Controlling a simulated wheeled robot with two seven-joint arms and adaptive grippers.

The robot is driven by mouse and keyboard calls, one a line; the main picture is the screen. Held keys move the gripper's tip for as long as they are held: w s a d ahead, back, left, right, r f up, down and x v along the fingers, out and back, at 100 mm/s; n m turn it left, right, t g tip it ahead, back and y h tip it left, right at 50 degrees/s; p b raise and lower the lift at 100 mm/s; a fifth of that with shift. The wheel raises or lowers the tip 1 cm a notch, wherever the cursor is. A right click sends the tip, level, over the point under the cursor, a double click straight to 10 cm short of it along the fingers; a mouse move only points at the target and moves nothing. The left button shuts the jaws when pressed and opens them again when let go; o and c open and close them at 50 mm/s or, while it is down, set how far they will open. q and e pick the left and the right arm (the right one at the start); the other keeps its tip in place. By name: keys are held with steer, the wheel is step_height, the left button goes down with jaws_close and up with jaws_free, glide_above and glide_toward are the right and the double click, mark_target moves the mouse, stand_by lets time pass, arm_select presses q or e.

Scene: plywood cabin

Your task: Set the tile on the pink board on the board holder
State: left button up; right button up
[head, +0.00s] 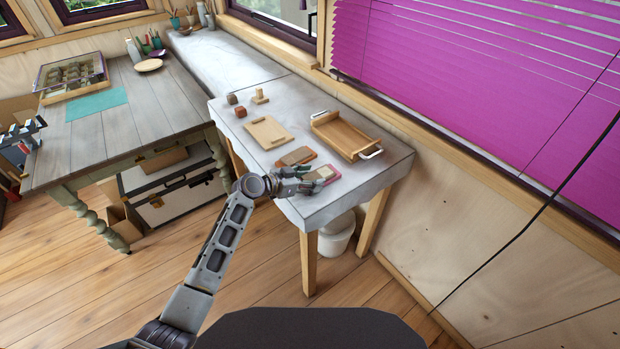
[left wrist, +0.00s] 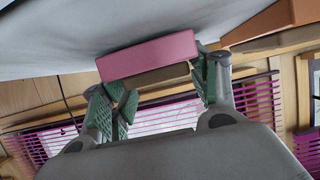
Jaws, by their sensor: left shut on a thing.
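The pink board (head: 334,179) lies near the front edge of the grey table; in the left wrist view it is a pink block (left wrist: 148,53). A drab brown tile (left wrist: 155,76) lies flat against its face, between my fingers. My left gripper (head: 308,180) reaches in from the left, low over the table. Its green-padded fingers in the left wrist view (left wrist: 165,92) are shut on the tile. A small wooden stand with an upright piece (head: 260,97), possibly the board holder, stands at the back of the table. My right gripper is out of view.
A wooden tray with metal handles (head: 345,136) is on the right of the table. The wall with purple blinds (head: 480,80) borders the right.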

arm_select(q)
steer(key=shift+f, duration=0.15)
steer(key=o, duration=1.2)
steer(key=shift+v, duration=1)
steer(key=shift+r+b+v, duration=0.25)
steer(key=shift+b+v, duration=0.45)
steer(key=shift+v, duration=0.8)
steer(key=b+v, duration=0.1)
steer(key=v, duration=0.7)
steer(key=shift+r, duration=0.25)
steer(key=shift+s+a, duration=0.1)
steer(key=shift+a, duration=0.05)
